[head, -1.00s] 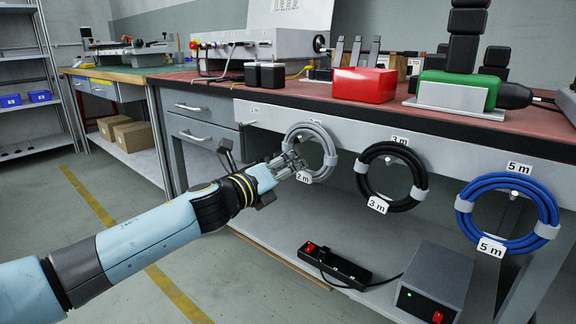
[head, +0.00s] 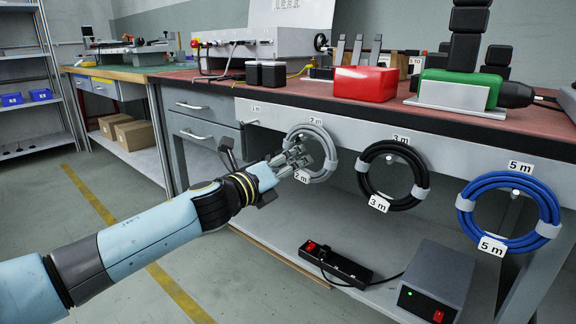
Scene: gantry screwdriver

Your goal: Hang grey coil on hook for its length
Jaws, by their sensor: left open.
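The grey coil (head: 325,140) hangs against the bench's front rail, under a label reading 2 m; its own tag (head: 302,177) also reads 2 m. My left gripper (head: 303,160) is open, its fingers in front of the coil's left and middle part. The fingers hide part of the ring, and I cannot tell whether they touch it. The hook behind the grey coil is hidden or too small to tell. An empty hook (head: 248,123) shows at the left end of the rail. My right gripper is not in view.
A black 3 m coil (head: 364,178) and a blue 5 m coil (head: 467,218) hang to the right on the same rail. A power strip (head: 335,264) and a grey box (head: 445,272) sit on the lower shelf. The bench edge juts out above. The floor at left is clear.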

